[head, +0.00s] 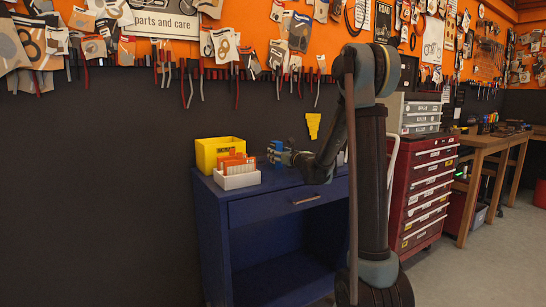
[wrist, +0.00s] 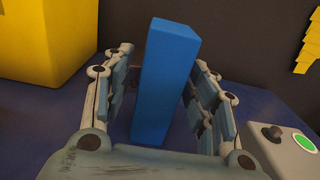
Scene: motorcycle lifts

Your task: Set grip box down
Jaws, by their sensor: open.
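The blue box (wrist: 165,85), which I take for the grip box, stands upright on the dark blue bench top (wrist: 45,125) in the wrist view. My gripper (wrist: 160,68) is open, with one finger on each side of the box. A gap shows between the left finger and the box; on the right I cannot tell whether they touch. In the head view my gripper (head: 280,154) is low over the bench (head: 262,212), and the box is too small there to make out clearly.
A yellow bin (head: 218,150) and a white tray (head: 238,180) with orange packets stand left of my gripper. A grey control box (wrist: 285,150) with a green button sits to the right in the wrist view. A red drawer cabinet (head: 423,190) stands right of the bench.

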